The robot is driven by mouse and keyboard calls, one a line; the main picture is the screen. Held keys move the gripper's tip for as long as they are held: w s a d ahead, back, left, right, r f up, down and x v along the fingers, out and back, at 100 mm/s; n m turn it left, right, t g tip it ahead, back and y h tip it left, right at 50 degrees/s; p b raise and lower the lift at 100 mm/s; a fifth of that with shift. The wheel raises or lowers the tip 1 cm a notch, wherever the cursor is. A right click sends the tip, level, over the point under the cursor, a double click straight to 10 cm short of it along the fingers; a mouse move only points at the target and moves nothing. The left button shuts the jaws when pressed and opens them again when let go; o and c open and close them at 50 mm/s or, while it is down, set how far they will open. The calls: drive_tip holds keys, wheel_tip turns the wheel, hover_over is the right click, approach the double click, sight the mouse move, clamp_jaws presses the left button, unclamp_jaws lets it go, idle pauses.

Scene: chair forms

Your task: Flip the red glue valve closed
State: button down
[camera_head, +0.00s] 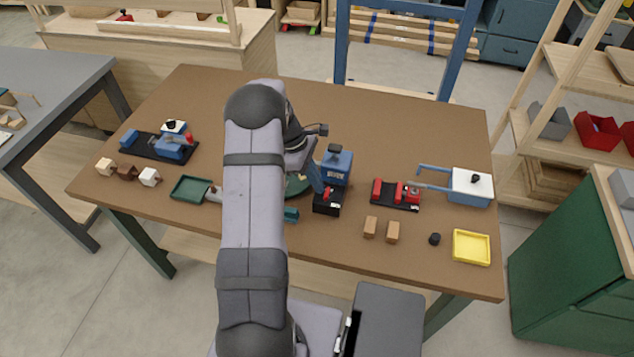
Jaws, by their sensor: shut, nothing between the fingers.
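A blue glue unit (338,163) with a dark top stands near the table's middle, behind a small black base (327,205). A small red piece, which looks like the red glue valve (327,191), shows just above this base. Whether it is flipped open or closed is too small to tell. My arm hides part of the table left of the unit.
A red clamp-like device (397,194) and a blue-handled box with a white top (470,186) stand right. Two brown blocks (381,230), a black knob (435,239) and a yellow tray (471,247) lie front right. A blue device (170,148) and green tray (190,188) are left. The table's back is clear.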

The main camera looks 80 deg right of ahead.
drive_tip(key=shift+s+d+m+y, duration=0.1)
drive_tip(key=shift+d+m+y, duration=0.1)
drive_tip(key=shift+m, duration=0.45)
drive_tip(key=shift+s+d+m+y, duration=0.1)
drive_tip(key=shift+d+m+y, duration=0.1)
drive_tip(key=shift+m, duration=0.45)
drive_tip(key=shift+s+d, duration=0.1)
drive_tip(key=shift+s+d+b, duration=0.2)
drive_tip(key=shift+b, duration=0.1)
idle(0.5)
drive_tip(key=shift+a, duration=0.15)
drive_tip(key=shift+w+a+p, duration=0.25)
drive_tip(key=shift+a+p, duration=0.05)
drive_tip(key=shift+a, duration=0.4)
drive_tip(key=shift+w, duration=0.1)
